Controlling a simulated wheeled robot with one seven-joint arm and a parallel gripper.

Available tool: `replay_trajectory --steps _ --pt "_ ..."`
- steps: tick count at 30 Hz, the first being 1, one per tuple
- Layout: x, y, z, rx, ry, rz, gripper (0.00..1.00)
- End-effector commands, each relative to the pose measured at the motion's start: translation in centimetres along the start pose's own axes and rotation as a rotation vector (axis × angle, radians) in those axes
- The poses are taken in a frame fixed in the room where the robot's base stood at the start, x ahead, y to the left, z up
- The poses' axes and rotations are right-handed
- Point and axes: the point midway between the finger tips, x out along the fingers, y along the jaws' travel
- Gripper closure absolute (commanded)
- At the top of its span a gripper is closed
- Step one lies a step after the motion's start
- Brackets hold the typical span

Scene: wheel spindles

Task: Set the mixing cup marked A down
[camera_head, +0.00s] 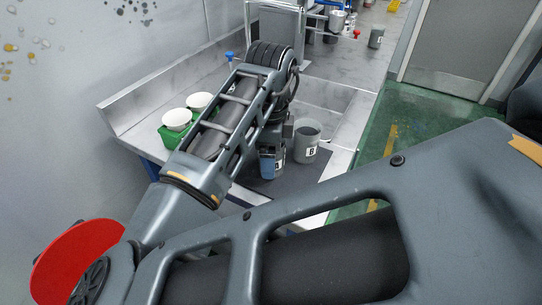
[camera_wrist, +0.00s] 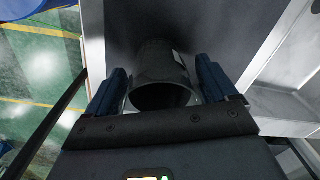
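The mixing cup marked A (camera_wrist: 160,93) is a dark grey cup between the two blue fingers of my gripper (camera_wrist: 163,82) in the wrist view. The fingers sit against its two sides, and its open mouth faces the camera. In the head view my gripper (camera_head: 270,160) is low over the bench, and its blue finger hides most of the cup. Only a small part with a white label (camera_head: 281,158) shows beside the finger, and I cannot read its letter clearly. The cup looks upright. I cannot tell whether its base touches the mat.
A grey cup marked B (camera_head: 308,140) stands close on the right. A dark mat (camera_head: 300,178) lies on the metal bench under both. A green holder (camera_head: 170,138) with white cups (camera_head: 176,119) is at the left. Another grey container (camera_head: 376,37) stands far back.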

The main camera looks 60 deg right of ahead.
Motion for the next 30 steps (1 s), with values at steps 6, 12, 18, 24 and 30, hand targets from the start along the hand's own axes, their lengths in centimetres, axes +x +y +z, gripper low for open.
replay_trajectory --steps 6,12,18,24,30 --pt "0.0 0.0 0.0 0.000 0.000 0.000 0.36" --pt "0.0 0.0 0.0 0.000 0.000 0.000 0.55" --pt "0.0 0.0 0.0 0.000 0.000 0.000 0.66" --pt "-0.9 -0.1 0.0 0.001 -0.001 -0.002 0.66" --pt "-4.3 -0.2 0.0 0.003 -0.003 -0.003 0.66"
